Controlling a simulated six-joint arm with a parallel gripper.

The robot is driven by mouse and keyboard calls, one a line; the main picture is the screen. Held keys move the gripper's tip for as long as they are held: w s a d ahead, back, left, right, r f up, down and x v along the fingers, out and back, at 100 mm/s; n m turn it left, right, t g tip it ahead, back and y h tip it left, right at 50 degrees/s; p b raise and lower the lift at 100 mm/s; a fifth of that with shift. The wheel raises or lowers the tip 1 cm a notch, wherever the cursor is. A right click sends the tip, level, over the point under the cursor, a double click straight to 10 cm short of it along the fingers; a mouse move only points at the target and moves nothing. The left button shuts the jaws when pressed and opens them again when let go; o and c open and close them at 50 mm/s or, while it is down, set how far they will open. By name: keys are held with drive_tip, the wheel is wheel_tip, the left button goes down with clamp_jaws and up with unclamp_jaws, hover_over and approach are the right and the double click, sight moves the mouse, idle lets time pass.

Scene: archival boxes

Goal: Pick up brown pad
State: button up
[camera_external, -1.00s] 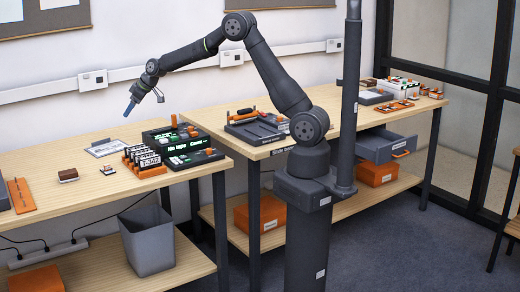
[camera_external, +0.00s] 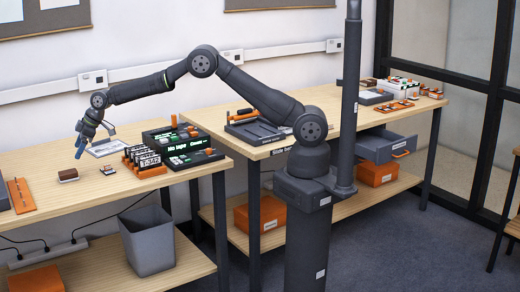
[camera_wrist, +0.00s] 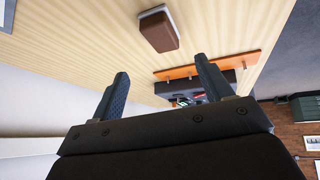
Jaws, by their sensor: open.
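The brown pad (camera_external: 68,175) is a small brown block with a pale side, lying on the left wooden table. It also shows in the wrist view (camera_wrist: 158,31), beyond the fingertips near the top. My gripper (camera_external: 81,147) is open and empty, above the table, up and to the right of the pad in the external view. Its two dark fingers (camera_wrist: 163,77) are spread apart in the wrist view, with nothing between them. The gripper is apart from the pad.
A small white-and-dark item (camera_external: 108,169) lies right of the pad. An orange strip (camera_external: 21,195) lies to its left. A rack of labelled pieces (camera_external: 143,160) and dark display units (camera_external: 190,153) stand further right. Bare wood surrounds the pad.

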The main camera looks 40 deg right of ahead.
sight(68, 172)
drive_tip(key=x, duration=0.5)
drive_tip(key=shift+w+a+f, duration=0.1)
drive_tip(key=shift+s+x, duration=0.1)
drive_tip(key=shift+x, duration=1.25)
drive_tip(key=shift+s+x, duration=0.15)
drive_tip(key=shift+x, duration=1.2)
drive_tip(key=c, duration=1.1)
